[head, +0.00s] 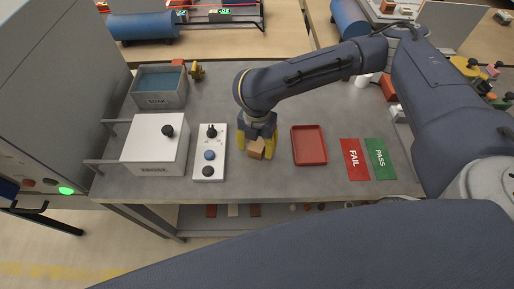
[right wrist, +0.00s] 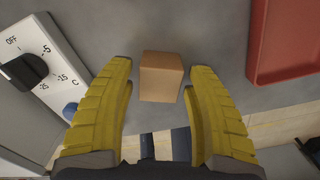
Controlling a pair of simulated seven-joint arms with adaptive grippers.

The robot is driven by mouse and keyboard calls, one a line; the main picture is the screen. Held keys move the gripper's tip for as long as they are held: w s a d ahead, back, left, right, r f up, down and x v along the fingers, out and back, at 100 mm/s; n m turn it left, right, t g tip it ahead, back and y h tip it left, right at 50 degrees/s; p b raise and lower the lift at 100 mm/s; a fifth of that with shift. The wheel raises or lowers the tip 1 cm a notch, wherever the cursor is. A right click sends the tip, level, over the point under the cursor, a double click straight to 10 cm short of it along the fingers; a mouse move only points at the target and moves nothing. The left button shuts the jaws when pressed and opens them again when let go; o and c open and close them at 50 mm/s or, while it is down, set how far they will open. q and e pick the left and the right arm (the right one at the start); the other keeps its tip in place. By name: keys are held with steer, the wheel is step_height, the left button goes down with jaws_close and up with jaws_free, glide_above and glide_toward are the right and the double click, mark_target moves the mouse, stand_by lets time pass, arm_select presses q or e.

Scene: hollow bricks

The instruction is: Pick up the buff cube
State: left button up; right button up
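The buff cube (head: 256,149) is a small tan block on the grey table, between the white control panel and the red tray. In the right wrist view the cube (right wrist: 161,76) lies between and just beyond the tips of the yellow fingers, with a gap on each side. My right gripper (head: 258,143) is open over the cube, its fingers pointing down; it also shows in the right wrist view (right wrist: 157,77). The head view partly hides the cube behind the fingers. My left gripper is not seen; a dark arm link crosses the bottom of the head view.
The control panel (head: 210,165) with knobs stands left of the gripper, beside a white box (head: 155,130). A grey bin (head: 160,72) is at back left. The red tray (head: 309,160) lies to the right, then the FAIL (head: 354,160) and PASS (head: 380,158) mats.

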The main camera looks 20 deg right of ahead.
steer(key=c, duration=1)
steer(key=shift+r, duration=0.15)
steer(key=shift+c, duration=0.2)
